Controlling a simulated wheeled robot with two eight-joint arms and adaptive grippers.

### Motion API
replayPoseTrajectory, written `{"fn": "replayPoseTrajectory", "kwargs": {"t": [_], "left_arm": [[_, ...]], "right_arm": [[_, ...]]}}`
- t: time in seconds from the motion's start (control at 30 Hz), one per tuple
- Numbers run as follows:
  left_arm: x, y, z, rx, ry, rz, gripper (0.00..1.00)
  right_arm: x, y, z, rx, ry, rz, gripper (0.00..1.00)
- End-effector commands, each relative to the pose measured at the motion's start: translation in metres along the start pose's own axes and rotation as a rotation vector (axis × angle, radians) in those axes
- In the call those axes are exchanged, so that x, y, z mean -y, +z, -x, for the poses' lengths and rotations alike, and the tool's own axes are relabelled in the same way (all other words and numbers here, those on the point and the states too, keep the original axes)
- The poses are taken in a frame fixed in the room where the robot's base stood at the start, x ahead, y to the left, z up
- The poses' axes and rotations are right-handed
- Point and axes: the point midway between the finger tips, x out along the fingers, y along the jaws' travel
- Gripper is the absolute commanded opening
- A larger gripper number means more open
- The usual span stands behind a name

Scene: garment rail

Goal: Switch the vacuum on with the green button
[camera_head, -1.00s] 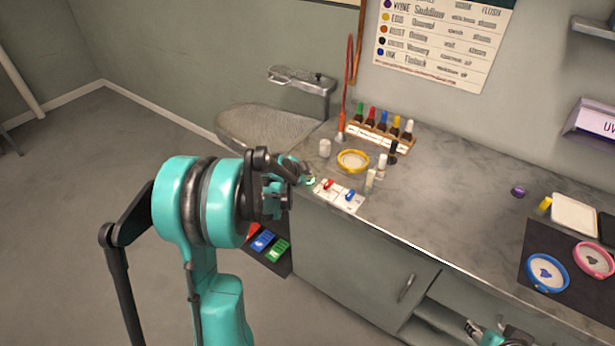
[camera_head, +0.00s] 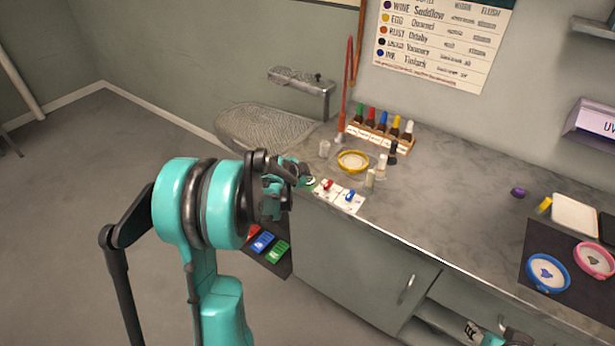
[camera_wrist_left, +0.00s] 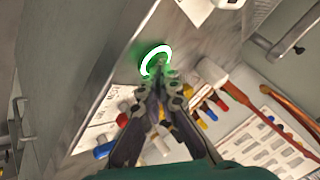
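The green button (camera_wrist_left: 150,62) shows in the left wrist view as a green disc with a bright white ring around it. In the head view the green button (camera_head: 310,182) is a small green spot at the counter's left front corner, partly behind my gripper. My left gripper (camera_head: 302,174) is at the button. In the wrist view the left gripper (camera_wrist_left: 158,84) has its fingertips together, with nothing between them, overlapping the button's lower edge. I cannot tell whether they touch it. Part of my right arm (camera_head: 508,338) shows at the bottom edge; its fingers are unclear.
A white panel with red and blue switches (camera_head: 339,195) lies beside the button. Behind are a yellow-rimmed dish (camera_head: 353,161), small bottles and a bottle rack (camera_head: 380,141). A dark mat (camera_head: 530,236) with blue and pink dishes is at the right.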

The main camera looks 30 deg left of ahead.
Motion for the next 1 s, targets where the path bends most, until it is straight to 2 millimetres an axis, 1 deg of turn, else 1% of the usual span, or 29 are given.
{"fn": "replayPoseTrajectory", "kwargs": {"t": [0.23,0.33,0.8,0.9,1.0], "left_arm": [[0.001,0.001,0.000,0.002,-0.001,-0.001,0.00],[0.003,-0.001,0.003,0.002,-0.002,-0.001,0.00],[0.028,-0.027,0.037,0.000,-0.003,0.000,0.00],[0.032,-0.031,0.042,0.000,-0.003,0.000,0.00],[0.033,-0.031,0.043,0.000,-0.003,0.000,0.00]], "right_arm": [[0.000,0.000,0.000,0.000,0.000,0.000,0.40],[0.000,-0.002,0.003,0.000,0.000,0.000,0.40],[0.000,-0.023,0.033,0.000,0.000,0.000,0.40],[0.000,-0.026,0.037,0.000,0.000,0.000,0.40],[0.000,-0.026,0.037,0.000,0.000,0.000,0.40]]}}
